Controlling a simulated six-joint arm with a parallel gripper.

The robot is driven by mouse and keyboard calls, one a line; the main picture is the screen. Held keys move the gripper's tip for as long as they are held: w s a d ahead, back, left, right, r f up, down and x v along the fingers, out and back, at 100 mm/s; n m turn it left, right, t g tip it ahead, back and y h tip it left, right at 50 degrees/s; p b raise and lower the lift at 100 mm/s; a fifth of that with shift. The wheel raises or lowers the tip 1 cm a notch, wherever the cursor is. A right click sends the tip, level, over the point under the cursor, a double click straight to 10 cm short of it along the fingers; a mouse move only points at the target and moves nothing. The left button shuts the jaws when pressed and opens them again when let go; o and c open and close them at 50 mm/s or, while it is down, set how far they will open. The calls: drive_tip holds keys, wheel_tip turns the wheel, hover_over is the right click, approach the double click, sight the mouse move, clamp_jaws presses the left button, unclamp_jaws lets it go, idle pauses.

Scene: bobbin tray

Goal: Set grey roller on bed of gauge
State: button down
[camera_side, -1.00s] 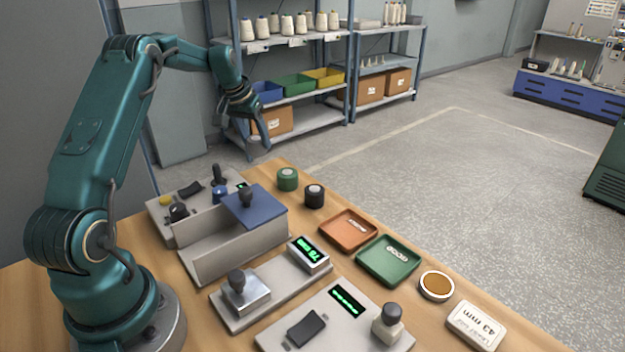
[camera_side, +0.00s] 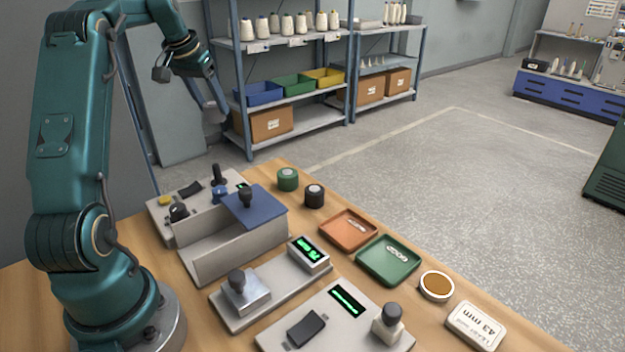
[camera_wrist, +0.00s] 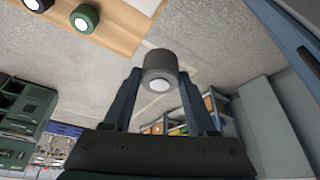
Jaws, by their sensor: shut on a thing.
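My gripper (camera_wrist: 160,95) is shut on the grey roller (camera_wrist: 158,66), a short cylinder with a white end disc, held between the fingertips in the wrist view. In the side view my gripper (camera_side: 212,104) is high at the upper left, in front of the shelves and well above the bench; the roller is hard to make out there. The gauge (camera_side: 285,288) is a light grey plate in the middle of the bench. It has a metal block with a grey knob (camera_side: 243,290) at one end and a green-lit display (camera_side: 309,252) at the other.
A green roller (camera_side: 288,179) and a black roller (camera_side: 314,195) stand at the back edge. An orange tray (camera_side: 348,231) and a green tray (camera_side: 389,260) lie to the right. Another display unit (camera_side: 330,325) sits in front.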

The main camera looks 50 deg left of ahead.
drive_tip(key=shift+r, duration=0.45)
drive_tip(key=s+d+m+g+h, duration=0.2)
drive_tip(key=s+d+m+h, duration=0.1)
drive_tip(key=d+m, duration=1.15)
drive_tip(key=s+d+m+g+h, duration=0.3)
drive_tip(key=d+m, duration=0.6)
drive_tip(key=d, duration=1)
drive_tip(key=shift+m+t+h, duration=0.25)
drive_tip(key=shift+t+h, duration=0.15)
drive_tip(key=shift+t, duration=0.2)
drive_tip(key=shift+s+d+f, duration=0.1)
drive_tip(key=shift+s+f, duration=0.05)
drive_tip(key=shift+f, duration=2.8)
drive_tip(key=shift+s+d+f, duration=0.1)
drive_tip(key=shift+s+f, duration=0.05)
drive_tip(key=shift+f, duration=2.8)
drive_tip(key=shift+f, duration=0.75)
drive_tip(key=shift+f, duration=0.35)
drive_tip(key=shift+f, duration=0.3)
